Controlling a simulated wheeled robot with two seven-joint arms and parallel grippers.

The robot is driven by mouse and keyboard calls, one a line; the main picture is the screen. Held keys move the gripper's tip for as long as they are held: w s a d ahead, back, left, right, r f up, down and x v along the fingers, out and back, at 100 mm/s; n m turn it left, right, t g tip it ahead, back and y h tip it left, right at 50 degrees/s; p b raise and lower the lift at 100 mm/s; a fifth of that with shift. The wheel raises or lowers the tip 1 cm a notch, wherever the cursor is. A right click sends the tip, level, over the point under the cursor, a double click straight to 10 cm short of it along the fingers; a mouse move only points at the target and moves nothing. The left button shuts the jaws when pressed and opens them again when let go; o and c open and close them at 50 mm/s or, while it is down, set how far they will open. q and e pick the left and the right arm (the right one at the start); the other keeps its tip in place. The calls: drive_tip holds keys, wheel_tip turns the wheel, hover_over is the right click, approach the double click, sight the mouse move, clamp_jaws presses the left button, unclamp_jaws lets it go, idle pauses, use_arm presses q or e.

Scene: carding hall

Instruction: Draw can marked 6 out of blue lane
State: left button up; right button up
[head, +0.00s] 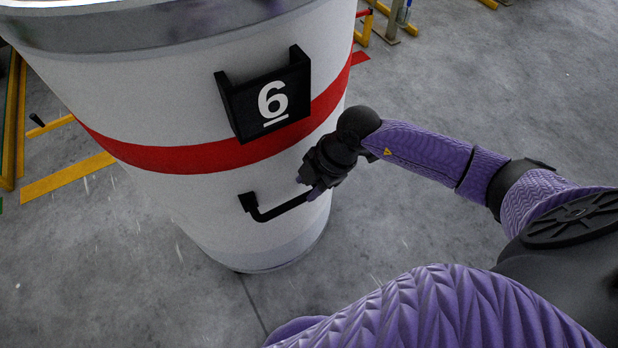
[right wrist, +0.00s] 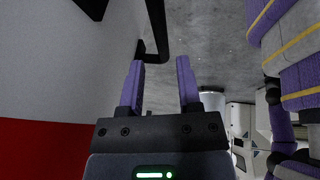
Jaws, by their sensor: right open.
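The can marked 6 (head: 180,80) is a large white cylinder with a red band (head: 215,157) and stands upright on the floor. A black plate with a white 6 (head: 268,98) is on its side. Below the band is a black bar handle (head: 275,211), which also shows in the right wrist view (right wrist: 157,28). My right gripper (head: 309,188) is at the handle's right end, its fingers apart. In the right wrist view the handle lies just ahead of the fingertips (right wrist: 160,72); contact cannot be told. My left gripper is out of view. No blue lane shows.
Yellow floor strips (head: 68,178) and yellow frames lie left of the can. Grey floor (head: 500,90) is clear at the right and in front.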

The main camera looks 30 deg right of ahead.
sight(294, 201)
drive_tip(key=b+x, duration=0.5)
drive_tip(key=x, duration=0.3)
drive_tip(key=shift+a+f, duration=0.1)
drive_tip(key=shift+f, duration=0.35)
drive_tip(key=shift+w+a+f+b, duration=0.1)
drive_tip(key=shift+a+f+b, duration=0.2)
drive_tip(key=shift+f, duration=0.1)
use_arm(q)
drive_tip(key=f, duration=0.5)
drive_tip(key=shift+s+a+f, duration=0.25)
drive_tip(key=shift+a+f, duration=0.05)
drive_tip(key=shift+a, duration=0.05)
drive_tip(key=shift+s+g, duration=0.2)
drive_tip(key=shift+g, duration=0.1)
use_arm(e)
drive_tip(key=shift+c, duration=0.3)
clamp_jaws()
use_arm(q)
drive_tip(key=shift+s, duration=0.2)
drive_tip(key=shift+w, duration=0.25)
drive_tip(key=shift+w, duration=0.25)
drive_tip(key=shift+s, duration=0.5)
